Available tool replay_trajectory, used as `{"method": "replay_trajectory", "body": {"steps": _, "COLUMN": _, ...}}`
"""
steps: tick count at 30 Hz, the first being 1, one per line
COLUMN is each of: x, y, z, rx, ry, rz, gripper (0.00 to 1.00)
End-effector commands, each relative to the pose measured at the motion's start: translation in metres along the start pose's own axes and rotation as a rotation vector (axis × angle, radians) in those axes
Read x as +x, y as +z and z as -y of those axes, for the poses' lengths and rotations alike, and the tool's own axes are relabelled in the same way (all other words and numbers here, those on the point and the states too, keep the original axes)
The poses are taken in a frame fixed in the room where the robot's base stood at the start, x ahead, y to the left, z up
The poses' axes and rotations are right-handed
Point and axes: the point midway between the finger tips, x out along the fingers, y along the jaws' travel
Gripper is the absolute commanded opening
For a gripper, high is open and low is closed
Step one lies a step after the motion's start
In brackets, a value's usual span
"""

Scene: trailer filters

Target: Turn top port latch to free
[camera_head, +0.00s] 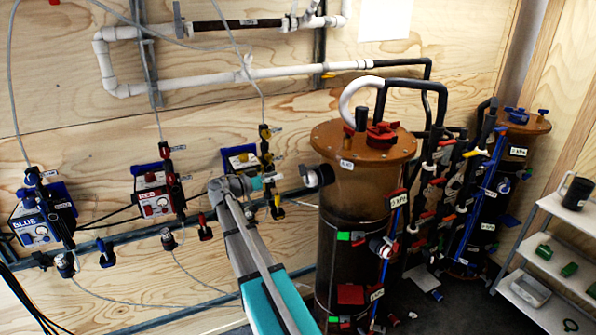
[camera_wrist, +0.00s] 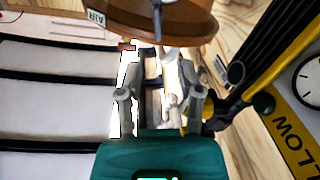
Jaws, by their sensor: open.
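A large brown tank (camera_head: 345,215) with an orange-brown lid (camera_head: 335,135) stands right of my arm in the head view. A dark round port with a white ring (camera_head: 315,177) sticks out from its upper left side, just below the lid. My gripper (camera_head: 275,181) is close to the left of this port. In the wrist view my gripper (camera_wrist: 160,78) is open, with its grey fingers spread below the lid rim (camera_wrist: 120,18). Pale and brown shapes show between the fingers. I cannot make out the latch, its position, or whether a finger touches it.
A red fitting (camera_head: 382,133) and hoses sit on the lid. Blue, red and yellow pump units (camera_head: 40,220) hang on the wooden wall at left. The yellow panel (camera_wrist: 292,120) and dark pipes are close at right in the wrist view. White shelves (camera_head: 550,265) stand far right.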

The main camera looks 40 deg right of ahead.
Motion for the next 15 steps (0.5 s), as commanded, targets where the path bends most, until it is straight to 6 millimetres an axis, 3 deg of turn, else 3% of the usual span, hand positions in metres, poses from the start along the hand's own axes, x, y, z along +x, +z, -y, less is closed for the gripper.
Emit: {"method": "replay_trajectory", "body": {"steps": 15, "x": 0.077, "y": 0.000, "z": 0.000, "rx": 0.000, "ry": 0.003, "rz": 0.001, "gripper": 0.47}}
